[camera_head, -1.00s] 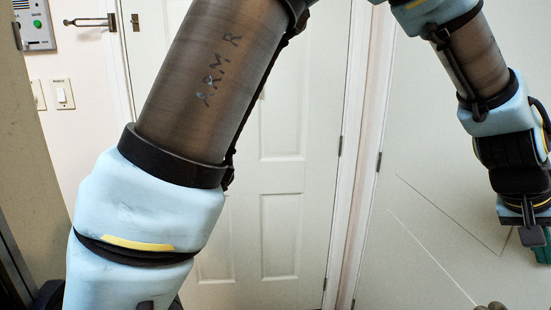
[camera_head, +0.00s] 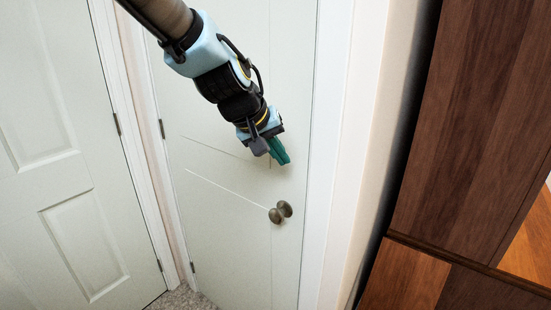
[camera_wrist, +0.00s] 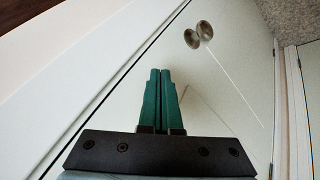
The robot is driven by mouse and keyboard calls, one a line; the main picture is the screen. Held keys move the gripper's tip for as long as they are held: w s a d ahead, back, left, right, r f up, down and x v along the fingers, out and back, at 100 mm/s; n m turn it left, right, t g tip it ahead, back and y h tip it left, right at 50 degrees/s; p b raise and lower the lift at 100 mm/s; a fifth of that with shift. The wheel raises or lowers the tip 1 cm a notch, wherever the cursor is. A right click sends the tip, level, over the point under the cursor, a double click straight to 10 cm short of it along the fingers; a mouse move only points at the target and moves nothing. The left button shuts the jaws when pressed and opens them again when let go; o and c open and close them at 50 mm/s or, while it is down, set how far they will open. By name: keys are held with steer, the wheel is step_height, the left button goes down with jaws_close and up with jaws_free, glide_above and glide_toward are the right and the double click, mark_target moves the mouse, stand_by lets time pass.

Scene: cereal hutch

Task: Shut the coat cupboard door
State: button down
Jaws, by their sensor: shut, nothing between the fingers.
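The coat cupboard door (camera_head: 225,210) is a plain pale door in the middle of the head view, with hinges on its left edge. It stands in line with its white frame, with a thin dark gap along the knob side, also seen in the wrist view. The round metal knob (camera_head: 281,212) sits near its right edge and shows in the wrist view too (camera_wrist: 198,34). My gripper (camera_head: 283,158) has teal fingers, shut and empty, just above the knob in front of the door. In the wrist view my gripper (camera_wrist: 160,72) points along the door; whether it touches is unclear.
A white panelled door (camera_head: 85,245) stands to the left. A white door frame (camera_head: 340,150) and dark brown wooden furniture (camera_head: 470,130) are close on the right. A little speckled floor (camera_head: 185,297) shows at the bottom.

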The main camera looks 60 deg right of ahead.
steer(key=s+a+r+b, duration=0.1)
steer(key=s+a+r, duration=0.2)
steer(key=r, duration=0.4)
steer(key=shift+a+b, duration=0.4)
steer(key=shift+a, duration=0.35)
steer(key=shift+w, duration=0.15)
